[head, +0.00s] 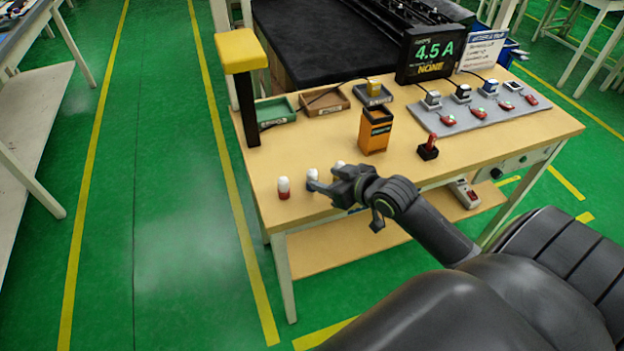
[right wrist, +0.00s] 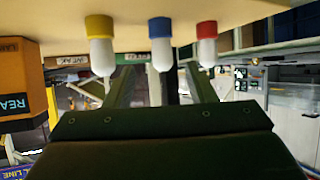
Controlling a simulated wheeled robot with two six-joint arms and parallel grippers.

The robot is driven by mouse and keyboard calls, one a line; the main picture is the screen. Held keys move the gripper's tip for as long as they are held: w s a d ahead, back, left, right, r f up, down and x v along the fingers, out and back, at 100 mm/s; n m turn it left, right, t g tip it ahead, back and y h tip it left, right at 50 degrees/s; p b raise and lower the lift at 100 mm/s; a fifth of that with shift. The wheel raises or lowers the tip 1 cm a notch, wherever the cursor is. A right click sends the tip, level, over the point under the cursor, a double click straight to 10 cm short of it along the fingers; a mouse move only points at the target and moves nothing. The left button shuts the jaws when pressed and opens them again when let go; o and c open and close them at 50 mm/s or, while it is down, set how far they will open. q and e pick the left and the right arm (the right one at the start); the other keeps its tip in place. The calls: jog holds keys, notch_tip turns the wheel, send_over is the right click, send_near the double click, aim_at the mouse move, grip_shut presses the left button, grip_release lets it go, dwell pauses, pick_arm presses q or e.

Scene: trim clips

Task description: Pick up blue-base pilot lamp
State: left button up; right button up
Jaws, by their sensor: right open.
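The blue-base pilot lamp (head: 312,175) stands upright near the front left of the wooden table, with a white cap. In the right wrist view, which is upside down, its blue base (right wrist: 160,27) shows between my fingers. My right gripper (head: 328,179) is open, low over the table at this lamp; I cannot tell if a finger touches it. A red-base lamp (head: 283,188) stands to its left, also in the wrist view (right wrist: 207,45). A yellow-base lamp (right wrist: 101,45) is on the other side, mostly hidden in the head view. My left gripper is not in view.
An orange box (head: 375,131) stands behind my right gripper. Green (head: 276,112), brown (head: 322,101) and dark (head: 372,95) trays line the back. A yellow-topped post (head: 249,110) rises at the left edge.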

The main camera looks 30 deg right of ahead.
aim_at(316, 176)
jog(key=shift+p+x, duration=0.65)
jog(key=shift+x, duration=2.55)
jog(key=shift+a+r, duration=0.15)
jog(key=c, duration=1.1)
